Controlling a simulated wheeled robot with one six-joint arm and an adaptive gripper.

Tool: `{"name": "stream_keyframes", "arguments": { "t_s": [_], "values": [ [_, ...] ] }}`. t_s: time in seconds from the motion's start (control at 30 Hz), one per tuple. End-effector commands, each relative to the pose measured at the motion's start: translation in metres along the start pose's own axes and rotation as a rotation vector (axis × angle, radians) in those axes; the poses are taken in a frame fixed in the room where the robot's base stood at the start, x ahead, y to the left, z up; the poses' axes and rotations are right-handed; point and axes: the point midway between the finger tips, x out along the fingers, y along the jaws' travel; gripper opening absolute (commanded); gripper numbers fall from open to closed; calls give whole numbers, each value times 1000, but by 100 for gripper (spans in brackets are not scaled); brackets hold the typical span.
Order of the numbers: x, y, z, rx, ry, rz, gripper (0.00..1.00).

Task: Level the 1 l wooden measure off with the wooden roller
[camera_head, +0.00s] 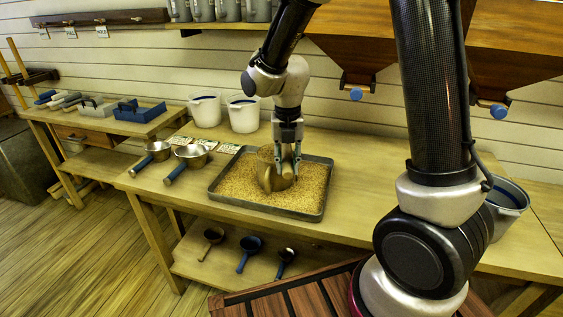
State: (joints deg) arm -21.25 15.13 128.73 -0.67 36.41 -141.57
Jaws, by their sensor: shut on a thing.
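A brown, rounded wooden vessel, which looks like the measure (277,181), is at the middle of a grey tray of grain. It seems tilted, with its lower part in or against the grain. My gripper (288,170) points down at its right side, fingers shut on it; the fingers hide part of it. Its fill and its markings cannot be made out. I cannot pick out the wooden roller with certainty.
The grey tray (211,186) lies on a wooden table (150,186). Two metal pans (192,152) with blue handles and two white buckets (206,110) stand left and behind. A grey bucket (507,203) is at the right. Scoops (249,245) lie on the lower shelf. Wooden hoppers (360,60) hang behind.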

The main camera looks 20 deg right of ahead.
Motion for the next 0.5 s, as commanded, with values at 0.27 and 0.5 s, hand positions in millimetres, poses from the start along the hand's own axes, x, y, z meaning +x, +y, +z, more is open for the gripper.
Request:
{"name": "stream_keyframes", "arguments": {
  "t_s": [0.27,0.5],
  "values": [
    [0,-15,0,1,-1,0,0],
    [0,-29,0,1,-1,0,0]
  ]
}}
